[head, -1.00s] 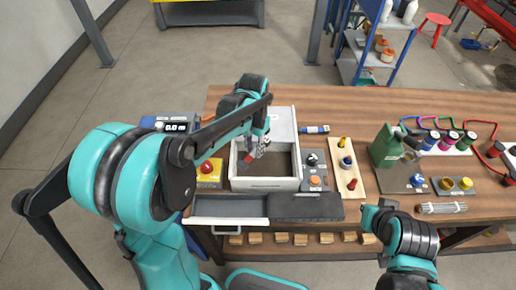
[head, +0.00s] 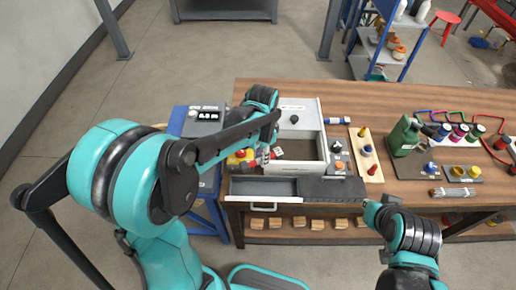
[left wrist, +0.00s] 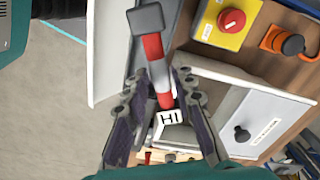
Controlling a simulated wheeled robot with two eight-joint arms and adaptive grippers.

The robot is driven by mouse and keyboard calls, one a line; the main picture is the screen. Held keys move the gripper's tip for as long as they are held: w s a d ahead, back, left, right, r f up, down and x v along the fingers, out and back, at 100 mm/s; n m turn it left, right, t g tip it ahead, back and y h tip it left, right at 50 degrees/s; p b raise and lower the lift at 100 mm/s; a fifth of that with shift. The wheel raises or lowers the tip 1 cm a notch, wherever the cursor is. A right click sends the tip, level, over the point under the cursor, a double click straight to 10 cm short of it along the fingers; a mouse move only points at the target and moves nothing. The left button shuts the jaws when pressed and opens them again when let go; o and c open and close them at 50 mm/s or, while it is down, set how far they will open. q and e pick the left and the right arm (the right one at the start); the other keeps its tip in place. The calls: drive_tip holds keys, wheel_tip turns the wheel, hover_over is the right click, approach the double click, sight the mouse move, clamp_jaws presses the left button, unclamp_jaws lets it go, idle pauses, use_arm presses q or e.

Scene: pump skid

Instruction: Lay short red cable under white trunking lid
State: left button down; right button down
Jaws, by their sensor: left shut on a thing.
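I cannot identify a trunking lid with certainty. My right gripper (head: 374,212) is at the bench's front edge; its jaws are unclear.
A grey drawer (head: 264,187) with a white front stands open before the box. A dark mat (head: 335,188) lies beside it. A yellow box with a red button (left wrist: 232,22) is close by. Right of the white box are a peg board (head: 370,165) and a green can (head: 403,136).

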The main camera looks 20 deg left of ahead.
use_arm(q)
drive_tip(key=shift+s+d+f+m, duration=0.1)
drive_tip(key=shift+s+d+m, duration=0.2)
drive_tip(key=shift+m, duration=0.6)
drive_tip(key=f+m+b, duration=0.1)
drive_tip(key=f+b, duration=0.1)
drive_tip(key=f, duration=0.2)
drive_tip(key=f+m+b, duration=0.1)
drive_tip(key=f+b, duration=0.1)
drive_tip(key=f, duration=0.2)
drive_tip(key=s+d+f+m+b, duration=0.1)
drive_tip(key=f+b, duration=0.1)
drive_tip(key=f, duration=0.2)
drive_tip(key=shift+m+b, duration=0.3)
drive_tip(key=shift+f, duration=0.2)
drive_tip(key=shift+f+b, duration=2.15)
drive_tip(key=shift+f, duration=0.05)
drive_tip(key=c, duration=1.2)
unclamp_jaws()
